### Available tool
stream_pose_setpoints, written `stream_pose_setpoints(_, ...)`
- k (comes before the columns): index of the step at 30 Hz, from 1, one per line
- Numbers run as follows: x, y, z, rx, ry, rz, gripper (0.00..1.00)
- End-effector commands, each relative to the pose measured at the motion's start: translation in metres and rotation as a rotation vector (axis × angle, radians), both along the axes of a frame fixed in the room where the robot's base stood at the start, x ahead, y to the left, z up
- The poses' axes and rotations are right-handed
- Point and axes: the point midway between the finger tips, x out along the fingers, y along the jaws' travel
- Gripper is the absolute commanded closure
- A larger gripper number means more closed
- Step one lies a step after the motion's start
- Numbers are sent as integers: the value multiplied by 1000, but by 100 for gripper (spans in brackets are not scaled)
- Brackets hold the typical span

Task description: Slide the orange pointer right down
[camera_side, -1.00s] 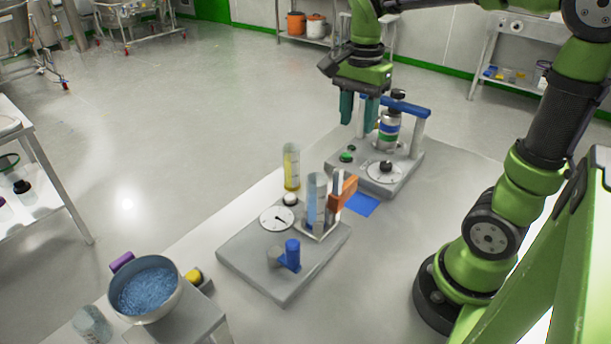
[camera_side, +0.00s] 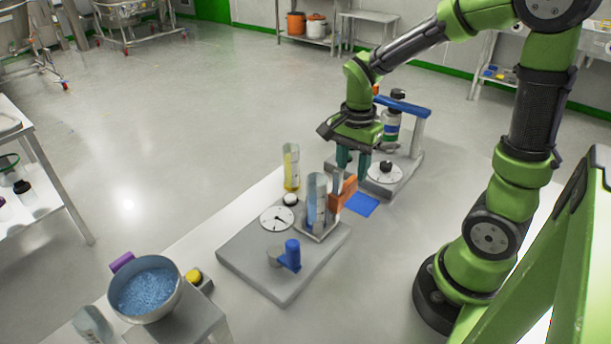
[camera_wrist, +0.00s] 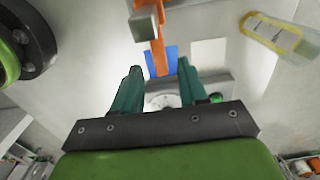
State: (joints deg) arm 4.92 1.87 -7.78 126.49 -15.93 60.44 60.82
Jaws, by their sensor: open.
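The orange pointer (camera_side: 343,192) is a block on a short upright post beside the clear cylinder with blue contents (camera_side: 317,203), on the grey base plate (camera_side: 240,251). In the wrist view the orange pointer (camera_wrist: 158,57) shows as a long orange bar ahead of my fingers, near the top centre. My gripper (camera_side: 354,164) is open, its teal fingers pointing down just behind and above the pointer. In the wrist view my gripper (camera_wrist: 158,80) has its fingers spread, with the bar's lower end reaching the gap between them. I cannot tell whether they touch it.
A dial (camera_side: 277,218), a blue knob (camera_side: 291,254) and a yellow cylinder (camera_side: 291,167) share the area around the plate. Behind stands a second device with a blue handle (camera_side: 404,106). A bowl of blue granules (camera_side: 146,288) is at the front left.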

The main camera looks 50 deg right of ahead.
Motion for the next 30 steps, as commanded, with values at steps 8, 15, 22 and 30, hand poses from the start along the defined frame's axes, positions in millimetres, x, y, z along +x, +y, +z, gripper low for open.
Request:
stream_pose_setpoints(8,0,0,-40,1,3,-2,57)
stream_pose_setpoints(15,0,0,-47,0,-1,-2,57)
stream_pose_setpoints(22,0,0,-47,0,-1,-2,68)
stream_pose_setpoints(30,0,0,-46,0,-1,-1,100)
